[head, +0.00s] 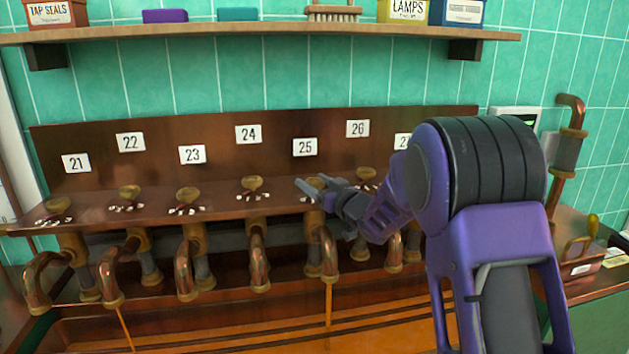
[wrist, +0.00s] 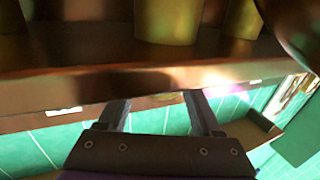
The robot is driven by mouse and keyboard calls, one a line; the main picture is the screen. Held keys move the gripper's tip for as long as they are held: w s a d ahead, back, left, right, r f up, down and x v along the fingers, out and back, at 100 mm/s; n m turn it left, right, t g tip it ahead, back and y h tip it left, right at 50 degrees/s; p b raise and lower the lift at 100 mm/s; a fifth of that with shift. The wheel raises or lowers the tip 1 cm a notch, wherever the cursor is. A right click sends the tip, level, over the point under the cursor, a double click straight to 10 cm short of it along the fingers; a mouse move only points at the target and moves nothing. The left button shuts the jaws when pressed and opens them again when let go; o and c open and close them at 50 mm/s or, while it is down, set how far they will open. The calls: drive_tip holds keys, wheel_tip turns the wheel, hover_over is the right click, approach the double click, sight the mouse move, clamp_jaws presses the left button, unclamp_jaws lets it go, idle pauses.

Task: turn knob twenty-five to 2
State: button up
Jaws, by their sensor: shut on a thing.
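The label 25 (head: 305,147) is on the brown back panel. Below it, knob twenty-five (head: 311,198) sits on the copper ledge, mostly covered by my gripper (head: 320,184). My gripper is shut on this knob. Its dial marks and pointer are too small and covered to read. In the wrist view, my gripper (wrist: 155,100) has its two fingers apart, reaching to the ledge edge (wrist: 155,83); the knob between them cannot be made out there. A thin stream (head: 328,305) runs from the spout (head: 328,262) below knob twenty-five.
Brass knobs stand close on both sides, with knob twenty-four (head: 251,185) left and knob twenty-six (head: 366,175) right. Bent copper spouts hang below the ledge. Another stream (head: 124,328) runs at the left. A wooden shelf (head: 250,32) with boxes spans above.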

drive_tip(key=shift+n+g+y+p, duration=0.3)
drive_tip(key=shift+n+g+y, duration=0.2)
drive_tip(key=shift+y, duration=0.1)
drive_tip(key=o, duration=1.4)
drive_tip(key=shift+c, duration=0.2)
drive_tip(key=v, duration=1.7)
drive_tip(key=shift+d, duration=0.2)
